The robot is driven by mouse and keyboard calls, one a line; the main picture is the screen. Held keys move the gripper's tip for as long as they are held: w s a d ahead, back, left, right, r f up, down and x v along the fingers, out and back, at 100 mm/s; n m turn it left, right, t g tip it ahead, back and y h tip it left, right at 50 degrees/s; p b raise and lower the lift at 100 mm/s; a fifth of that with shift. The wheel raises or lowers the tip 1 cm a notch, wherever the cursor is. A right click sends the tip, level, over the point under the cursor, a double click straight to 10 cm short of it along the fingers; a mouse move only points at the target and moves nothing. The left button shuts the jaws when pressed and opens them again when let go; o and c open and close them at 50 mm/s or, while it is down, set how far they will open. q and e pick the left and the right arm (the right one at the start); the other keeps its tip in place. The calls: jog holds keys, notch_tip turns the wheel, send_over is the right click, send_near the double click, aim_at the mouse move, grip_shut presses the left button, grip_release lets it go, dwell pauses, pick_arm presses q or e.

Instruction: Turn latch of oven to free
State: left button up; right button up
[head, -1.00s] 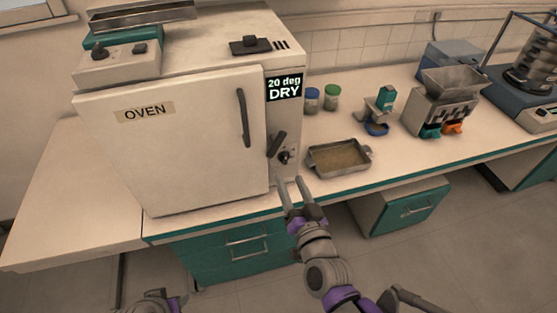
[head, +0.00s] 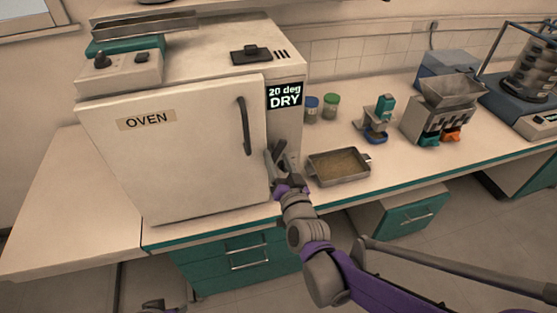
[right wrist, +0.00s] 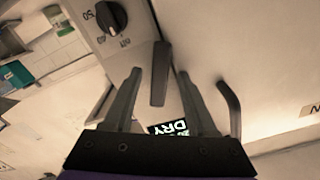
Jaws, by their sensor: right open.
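The white oven (head: 180,165) stands on the bench at the left, its door shut. A dark vertical handle (head: 243,127) is on the door. In the right wrist view, the dark latch lever (right wrist: 160,75) sits between the fingers of my right gripper (right wrist: 158,95), with a gap on each side. My right gripper (head: 277,165) is open at the oven's front right edge in the head view, where it largely covers the latch. A small part of my left arm's end (head: 160,307) shows at the bottom edge; its fingers cannot be made out.
A dark knob (right wrist: 111,17) is beside the latch in the right wrist view. A metal tray (head: 340,178) stands just right of the oven. Jars (head: 330,106) and a hopper device (head: 445,105) stand farther along the bench. Teal drawers (head: 235,255) are below.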

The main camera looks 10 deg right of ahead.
grip_shut()
jog(key=n, duration=0.2)
jog(key=shift+n+b, duration=0.4)
jog(key=n, duration=0.2)
jog(key=shift+d+n, duration=0.1)
jog(key=shift+n, duration=0.2)
grip_release()
